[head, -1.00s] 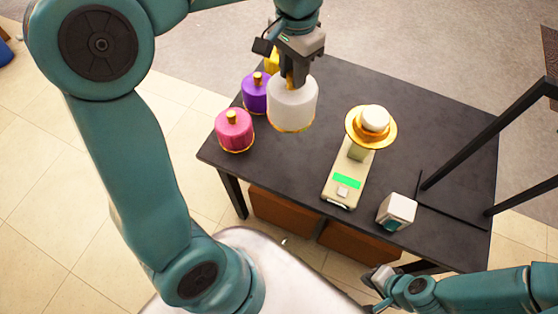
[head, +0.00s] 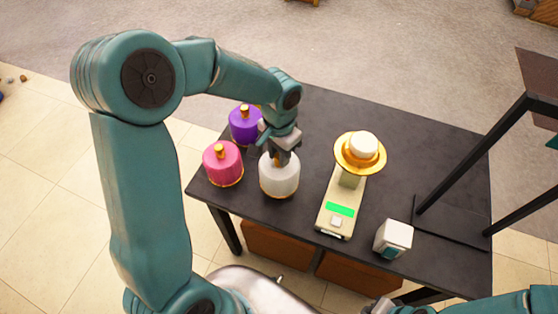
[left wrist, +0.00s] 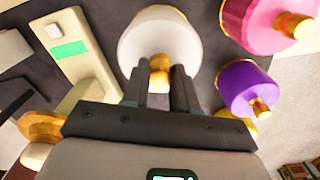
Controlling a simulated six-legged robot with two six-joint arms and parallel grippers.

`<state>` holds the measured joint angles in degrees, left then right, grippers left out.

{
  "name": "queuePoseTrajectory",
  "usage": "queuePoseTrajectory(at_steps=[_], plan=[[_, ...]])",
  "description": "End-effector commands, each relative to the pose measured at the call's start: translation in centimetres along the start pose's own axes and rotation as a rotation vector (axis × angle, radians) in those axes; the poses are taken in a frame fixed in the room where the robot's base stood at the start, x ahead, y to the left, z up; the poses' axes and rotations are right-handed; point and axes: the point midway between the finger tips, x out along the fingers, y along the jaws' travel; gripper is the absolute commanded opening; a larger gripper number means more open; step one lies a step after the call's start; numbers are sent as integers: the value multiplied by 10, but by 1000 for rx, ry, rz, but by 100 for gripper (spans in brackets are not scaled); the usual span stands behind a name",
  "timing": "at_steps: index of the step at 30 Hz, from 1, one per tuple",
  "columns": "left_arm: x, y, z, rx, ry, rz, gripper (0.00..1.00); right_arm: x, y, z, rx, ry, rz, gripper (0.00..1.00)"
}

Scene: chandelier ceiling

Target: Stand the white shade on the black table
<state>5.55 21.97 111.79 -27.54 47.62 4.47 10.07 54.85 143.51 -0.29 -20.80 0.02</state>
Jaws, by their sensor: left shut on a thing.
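The white shade (head: 279,177) has a gold lower rim and a gold knob on top. It is upright at the black table (head: 300,226), between the pink shade and the scale. Its base looks at or very near the tabletop; I cannot tell whether it touches. My left gripper (head: 284,154) is above it, shut on its knob. The left wrist view shows the two fingers (left wrist: 160,85) on either side of the knob, with the white shade (left wrist: 160,42) beyond. My right gripper (head: 378,307) is mostly cut off at the bottom edge.
A pink shade (head: 223,165) and a purple shade (head: 244,126) stand left of the white one. A scale (head: 337,213) bearing a gold dish (head: 345,160) with a white-topped object stands right. A small white box (head: 393,237) and a black frame (head: 470,160) are further right.

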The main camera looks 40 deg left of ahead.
Motion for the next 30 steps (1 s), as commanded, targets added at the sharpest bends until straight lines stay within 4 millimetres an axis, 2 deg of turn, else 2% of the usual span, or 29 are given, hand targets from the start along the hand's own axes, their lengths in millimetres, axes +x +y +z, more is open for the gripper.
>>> queuePoseTrajectory(at_steps=[3,6,19,20,21,22,30], plan=[[22,0,1,1,-5,1,0,0,0,0,0,0,0,0],[33,0,1,1,-3,1,0,0,0,0,0,0,0,0],[41,0,0,1,-1,0,0,6,2,0,0,0,0,0],[39,0,1,1,-1,0,38,4,1,0,0,0,0,0],[39,0,1,1,-1,0,51,4,1,0,0,0,0,0],[39,0,1,1,-2,0,54,4,1,0,0,0,0,0],[38,0,1,1,-2,0,54,2,1,0,0,0,0,0]])
